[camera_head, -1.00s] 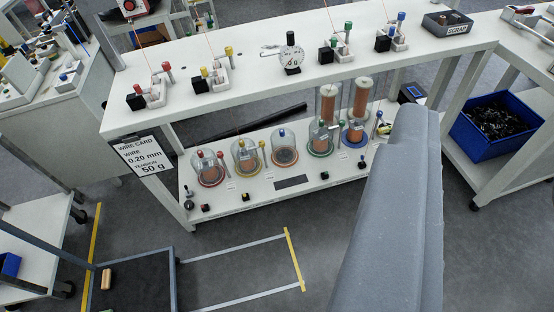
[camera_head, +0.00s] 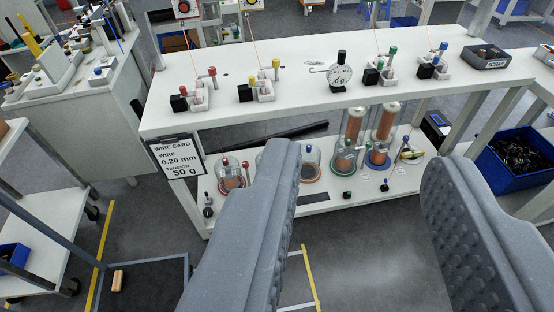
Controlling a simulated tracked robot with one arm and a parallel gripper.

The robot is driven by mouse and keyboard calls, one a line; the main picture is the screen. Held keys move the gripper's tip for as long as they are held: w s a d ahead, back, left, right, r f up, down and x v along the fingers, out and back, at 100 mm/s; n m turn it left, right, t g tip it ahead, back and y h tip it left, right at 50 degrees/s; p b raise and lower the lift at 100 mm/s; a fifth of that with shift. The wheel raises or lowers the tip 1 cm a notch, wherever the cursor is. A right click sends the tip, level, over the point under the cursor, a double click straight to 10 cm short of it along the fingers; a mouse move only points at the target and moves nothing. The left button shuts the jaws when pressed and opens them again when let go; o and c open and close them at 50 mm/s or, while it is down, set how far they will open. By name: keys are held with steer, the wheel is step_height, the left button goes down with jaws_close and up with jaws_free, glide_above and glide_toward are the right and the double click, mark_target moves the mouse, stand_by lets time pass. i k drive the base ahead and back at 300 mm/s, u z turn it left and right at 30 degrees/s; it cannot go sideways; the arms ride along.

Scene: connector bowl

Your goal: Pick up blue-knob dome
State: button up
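The blue-knob dome (camera_head: 311,163), a short clear dome with a small blue knob and a reddish base ring, stands upright on the low shelf under the white bench. Its left edge lies close to my left finger in the picture. My gripper (camera_head: 360,160) is open and empty, its grey ribbed fingers spread wide in the foreground. The dome shows in the gap between the fingers, nearer the left one. A red-knob dome (camera_head: 232,176) stands further left. The yellow-knob dome is mostly hidden behind my left finger.
The bench top (camera_head: 310,105) overhangs the shelf. A blue bin (camera_head: 515,170) is at right.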

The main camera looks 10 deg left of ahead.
mark_target(312, 154)
steer(key=u, duration=0.15)
steer(key=i, duration=1)
steer(key=z, duration=0.1)
